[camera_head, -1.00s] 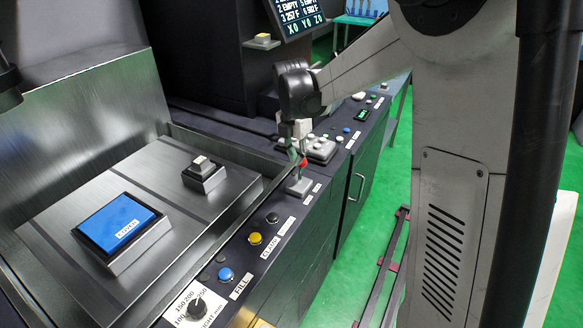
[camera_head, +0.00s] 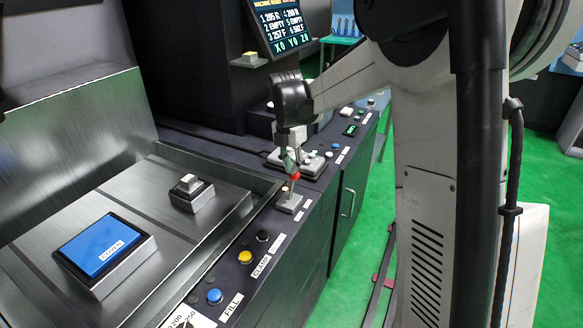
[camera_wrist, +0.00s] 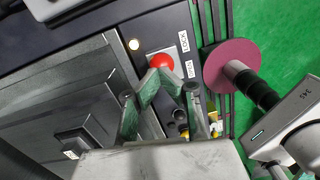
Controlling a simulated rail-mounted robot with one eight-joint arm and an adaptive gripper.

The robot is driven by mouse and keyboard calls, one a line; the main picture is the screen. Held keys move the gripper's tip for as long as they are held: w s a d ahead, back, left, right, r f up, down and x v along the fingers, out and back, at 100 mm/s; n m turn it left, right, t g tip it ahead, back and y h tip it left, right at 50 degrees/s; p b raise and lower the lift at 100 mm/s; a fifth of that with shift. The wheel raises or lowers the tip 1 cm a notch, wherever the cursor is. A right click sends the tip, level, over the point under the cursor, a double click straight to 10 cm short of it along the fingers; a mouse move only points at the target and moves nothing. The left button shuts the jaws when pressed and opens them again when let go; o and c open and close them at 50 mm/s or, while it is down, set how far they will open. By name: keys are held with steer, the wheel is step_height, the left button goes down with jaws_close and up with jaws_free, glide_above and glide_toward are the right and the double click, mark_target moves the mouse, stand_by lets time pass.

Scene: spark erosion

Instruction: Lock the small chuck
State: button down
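The small chuck (camera_head: 191,195) is a dark square block with a pale piece on top, on the metal bed of the tank. It also shows at lower left in the wrist view (camera_wrist: 84,142). A lever with a red knob (camera_wrist: 162,64) stands on the control panel's edge, its grey base (camera_head: 289,203) below. Labels, one reading LOCK (camera_wrist: 184,41), lie beside it. My gripper (camera_wrist: 160,82) is at the knob, its greenish fingers angled inward and covering the knob's near side. Whether they are closed on it is not clear.
A larger chuck with a blue top (camera_head: 103,246) is on the same bed. Yellow (camera_head: 245,257) and blue (camera_head: 214,296) buttons line the panel near the lever. A grey button box (camera_head: 308,164) is behind the gripper. A lit lamp (camera_wrist: 134,44) is beside the knob.

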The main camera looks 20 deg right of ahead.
step_height(320, 180, up, 11)
steer(key=w+d+p, duration=0.1)
steer(key=w, duration=0.1)
steer(key=shift+r, duration=0.2)
stand_by(0.4)
steer(key=shift+w, duration=0.1)
stand_by(0.4)
steer(key=s+a+r+m+t, duration=0.2)
steer(key=s+a+m, duration=0.1)
steer(key=s+m, duration=0.4)
steer(key=s+a+r+m+t, duration=0.1)
steer(key=s+a+m, duration=0.1)
steer(key=s+m, duration=0.5)
steer(key=s+a+f+m+t, duration=0.1)
steer(key=s+f+m, duration=0.3)
steer(key=s, duration=0.5)
steer(key=s+a+f+m+t+b, duration=0.1)
steer(key=s+a+f+m+t, duration=0.1)
steer(key=s+m, duration=0.4)
steer(key=s+f+t, duration=0.1)
steer(key=s+f, duration=0.1)
steer(key=s, duration=0.1)
steer(key=shift+s+a+m+y, duration=0.2)
steer(key=shift+m+y, duration=0.1)
steer(key=shift+y, duration=0.1)
